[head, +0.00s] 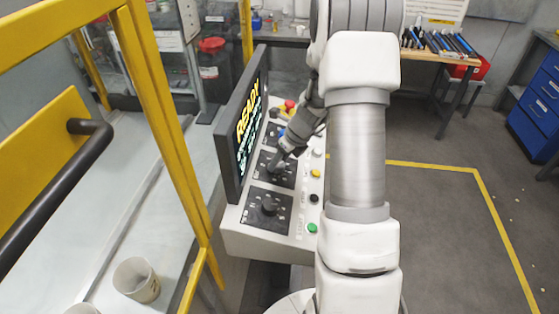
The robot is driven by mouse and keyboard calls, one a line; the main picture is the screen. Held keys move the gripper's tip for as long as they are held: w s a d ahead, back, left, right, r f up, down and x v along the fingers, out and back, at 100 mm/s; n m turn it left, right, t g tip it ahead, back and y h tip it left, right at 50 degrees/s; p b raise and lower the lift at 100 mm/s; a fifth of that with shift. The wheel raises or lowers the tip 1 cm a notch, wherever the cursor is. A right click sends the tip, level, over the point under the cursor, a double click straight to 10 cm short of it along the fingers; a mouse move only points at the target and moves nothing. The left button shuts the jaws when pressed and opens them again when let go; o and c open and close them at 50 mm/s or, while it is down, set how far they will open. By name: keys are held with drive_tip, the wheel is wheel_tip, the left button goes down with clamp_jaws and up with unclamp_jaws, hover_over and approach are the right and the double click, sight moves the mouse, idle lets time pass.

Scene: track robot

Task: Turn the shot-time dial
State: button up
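A pale control panel (235,226) carries several dials on dark square plates. The near dial (268,207) is uncovered, with its black knob in plain view. My gripper (278,163) reaches down from the upper right to the middle dial's plate (289,180). It is at that dial's knob and covers most of it. I cannot tell whether the fingers touch or grip the knob. The dial labels are too small to read, so I cannot tell which one is the shot-time dial.
A screen (246,130) reading "READY" stands along the panel's left side. Green (312,228), black and yellow buttons line its right side, and a red knob (290,105) is at the back. A yellow frame (165,120) stands to the left. Floor at right is clear.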

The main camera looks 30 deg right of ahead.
clamp_jaws()
drive_tip(key=shift+n+b, duration=0.3)
drive_tip(key=n+b, duration=0.2)
drive_tip(key=shift+f+n, duration=0.15)
drive_tip(key=shift+n, duration=0.15)
drive_tip(key=n+y+b, duration=0.1)
drive_tip(key=n+b, duration=0.1)
drive_tip(key=n, duration=0.2)
drive_tip(key=shift+d+n+g+b, duration=0.1)
drive_tip(key=shift+n+g+b, duration=0.2)
drive_tip(key=n+b, duration=0.2)
drive_tip(key=n, duration=0.3)
drive_tip(key=shift+n+g+y, duration=0.3)
drive_tip(key=shift+g+y, duration=0.1)
drive_tip(key=n+b, duration=0.1)
drive_tip(key=n, duration=0.3)
drive_tip(key=shift+n+g+b, duration=0.3)
drive_tip(key=shift+n+g, duration=0.1)
